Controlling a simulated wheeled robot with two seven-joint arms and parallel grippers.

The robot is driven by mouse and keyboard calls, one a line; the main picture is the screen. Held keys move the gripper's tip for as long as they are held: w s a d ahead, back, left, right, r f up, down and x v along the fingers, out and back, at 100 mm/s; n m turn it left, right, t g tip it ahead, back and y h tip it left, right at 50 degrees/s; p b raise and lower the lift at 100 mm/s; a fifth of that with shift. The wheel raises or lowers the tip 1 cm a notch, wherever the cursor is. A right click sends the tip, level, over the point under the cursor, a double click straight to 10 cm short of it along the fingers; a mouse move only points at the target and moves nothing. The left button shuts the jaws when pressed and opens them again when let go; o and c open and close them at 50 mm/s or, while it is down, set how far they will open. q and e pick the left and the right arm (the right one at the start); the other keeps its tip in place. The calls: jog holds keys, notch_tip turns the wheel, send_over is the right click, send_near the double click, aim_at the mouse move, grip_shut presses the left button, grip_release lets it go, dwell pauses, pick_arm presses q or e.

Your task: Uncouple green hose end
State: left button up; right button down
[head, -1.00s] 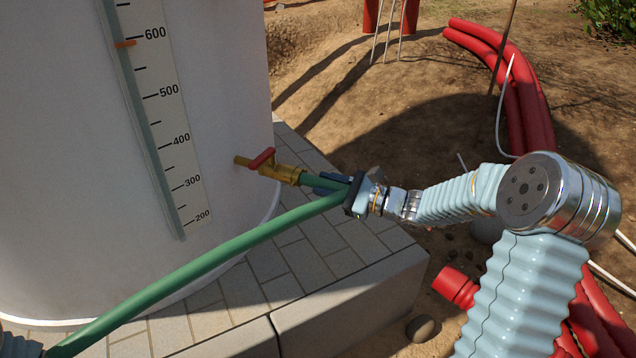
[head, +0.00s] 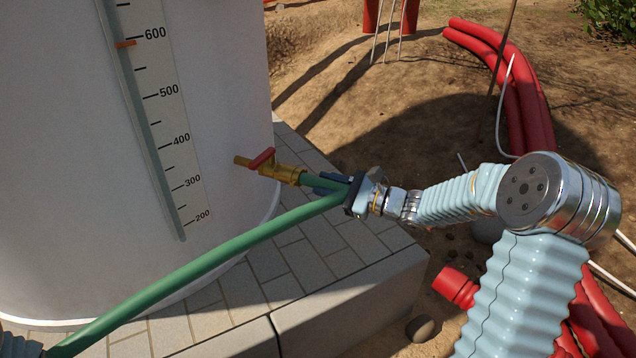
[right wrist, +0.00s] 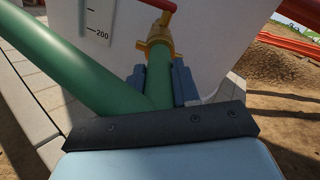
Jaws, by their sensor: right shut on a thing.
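The green hose (head: 200,262) runs from the lower left up to my right gripper, bends there, and its end meets a brass valve (head: 280,173) with a red lever on the white tank. My right gripper (head: 328,182) is shut on the hose end just behind the brass fitting. In the right wrist view the hose end (right wrist: 159,80) stands between the two blue fingers (right wrist: 160,84), against the brass coupling (right wrist: 156,42). A bit of my left arm shows at the lower left corner of the head view; its gripper is out of sight.
The white tank (head: 70,180) with a level scale (head: 168,100) stands on a paved plinth (head: 345,250). Red corrugated pipes (head: 525,90) lie on bare soil at the right. A stone (head: 421,328) lies beside the plinth.

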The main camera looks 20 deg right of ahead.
jog(key=shift+s+r, duration=0.1)
jog(key=shift+r, duration=0.05)
jog(key=shift+s+d, duration=0.2)
jog(key=shift+s, duration=0.05)
jog(key=shift+v, duration=2.75)
jog(key=c, duration=1.3)
grip_release()
jog(key=shift+w, duration=0.1)
grip_shut()
